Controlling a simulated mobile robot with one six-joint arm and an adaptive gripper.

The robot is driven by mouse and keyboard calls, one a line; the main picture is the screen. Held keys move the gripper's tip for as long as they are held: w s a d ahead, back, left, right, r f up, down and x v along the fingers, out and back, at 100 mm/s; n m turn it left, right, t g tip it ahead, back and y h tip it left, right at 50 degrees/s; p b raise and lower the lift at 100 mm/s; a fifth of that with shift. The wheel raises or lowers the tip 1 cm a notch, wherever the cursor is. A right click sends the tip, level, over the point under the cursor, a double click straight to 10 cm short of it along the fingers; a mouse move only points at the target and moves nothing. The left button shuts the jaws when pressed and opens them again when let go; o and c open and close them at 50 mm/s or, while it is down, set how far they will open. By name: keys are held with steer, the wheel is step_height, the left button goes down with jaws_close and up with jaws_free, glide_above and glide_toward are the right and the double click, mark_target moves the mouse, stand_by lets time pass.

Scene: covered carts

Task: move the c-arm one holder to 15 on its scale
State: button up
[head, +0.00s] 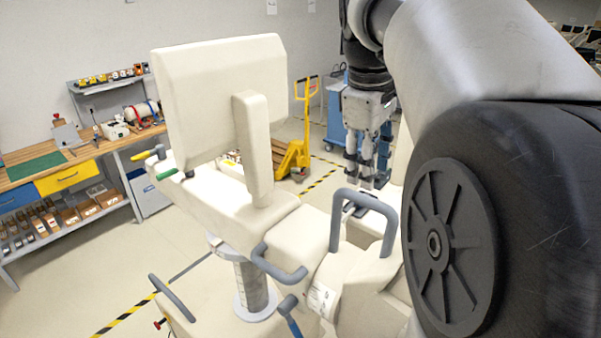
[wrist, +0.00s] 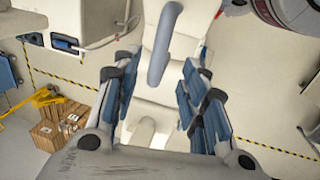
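The c-arm (head: 293,235) is a cream machine with grey handles, standing in the middle of the head view. A scale-like label (head: 322,298) shows on its lower round part, too small to read. I cannot tell for certain which part is the holder. A grey looped handle (head: 372,199) rises from the c-arm below my gripper (head: 367,180). In the wrist view my gripper (wrist: 160,108) is open, its blue-padded fingers wide apart with nothing gripped. A grey bar handle (wrist: 164,45) on a cream part shows between and beyond the fingers. I cannot tell its exact distance.
A workbench (head: 62,163) with drawers and bins stands at the left. A yellow pallet truck (head: 296,155) and a blue cart (head: 337,120) stand behind the c-arm. Yellow-black tape marks the floor. Boxes (wrist: 62,122) show at the left in the wrist view.

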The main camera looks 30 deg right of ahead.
mark_target(367, 198)
steer(key=shift+w+d+f, duration=0.1)
steer(key=shift+d+f, duration=0.15)
steer(key=shift+f, duration=0.95)
steer(key=shift+w+d+f, duration=0.1)
steer(key=shift+d+f, duration=0.1)
steer(key=shift+f, duration=1.05)
steer(key=shift+w+d+f, duration=0.1)
steer(key=shift+d+f, duration=0.15)
steer(key=shift+f, duration=0.95)
steer(key=shift+c, duration=0.4)
jaws_close()
steer(key=shift+b, duration=0.3)
